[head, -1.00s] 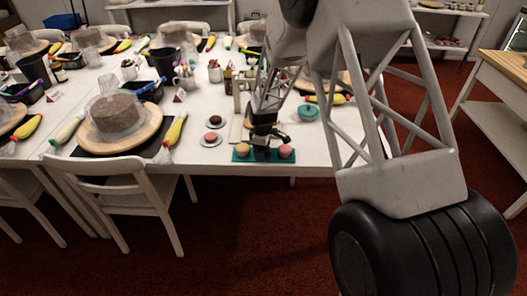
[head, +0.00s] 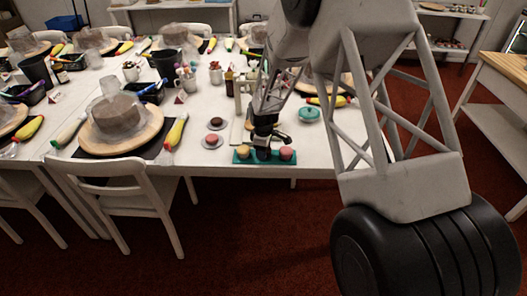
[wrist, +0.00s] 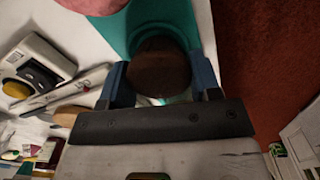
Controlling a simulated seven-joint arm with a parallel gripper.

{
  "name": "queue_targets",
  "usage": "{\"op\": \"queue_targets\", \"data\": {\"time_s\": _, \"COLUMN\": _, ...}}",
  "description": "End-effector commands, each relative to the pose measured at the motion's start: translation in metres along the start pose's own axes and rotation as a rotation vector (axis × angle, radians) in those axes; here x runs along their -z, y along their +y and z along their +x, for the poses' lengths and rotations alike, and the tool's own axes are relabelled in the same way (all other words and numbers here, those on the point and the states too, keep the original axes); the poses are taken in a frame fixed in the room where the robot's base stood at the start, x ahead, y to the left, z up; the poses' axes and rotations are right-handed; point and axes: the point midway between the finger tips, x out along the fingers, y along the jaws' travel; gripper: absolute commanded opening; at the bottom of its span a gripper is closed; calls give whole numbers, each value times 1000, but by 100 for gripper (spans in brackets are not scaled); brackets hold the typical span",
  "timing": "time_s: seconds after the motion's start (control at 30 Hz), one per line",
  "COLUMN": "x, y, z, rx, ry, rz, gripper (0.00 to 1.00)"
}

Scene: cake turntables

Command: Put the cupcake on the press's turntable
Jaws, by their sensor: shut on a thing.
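A dark brown cupcake (wrist: 160,68) sits between the two blue fingers of my gripper (wrist: 161,80) in the wrist view. My gripper is shut on it, low over the teal tray (wrist: 117,22). In the head view my gripper (head: 263,152) is at the middle of the teal tray (head: 236,159), between a yellow cupcake (head: 243,152) and a pink cupcake (head: 286,153). I cannot tell whether the held cupcake still touches the tray. A tall beige device (head: 240,92), possibly the press, stands behind, partly hidden by my arm. I cannot make out its turntable.
A teal lidded pot (head: 309,114) stands to the right. A large cake (head: 115,113) on a wooden board is farther left. The tray lies near the table's front edge.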

Motion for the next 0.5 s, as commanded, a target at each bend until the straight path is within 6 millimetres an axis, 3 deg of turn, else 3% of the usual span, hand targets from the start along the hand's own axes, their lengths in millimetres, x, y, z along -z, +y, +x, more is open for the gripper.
{"op": "queue_targets", "data": {"time_s": 0.3, "x": 0, "y": 0, "z": -34, "rx": -3, "ry": 1, "rz": 0, "gripper": 30}}
{"op": "queue_targets", "data": {"time_s": 0.5, "x": -14, "y": -26, "z": -34, "rx": 0, "ry": 0, "rz": 0, "gripper": 30}}
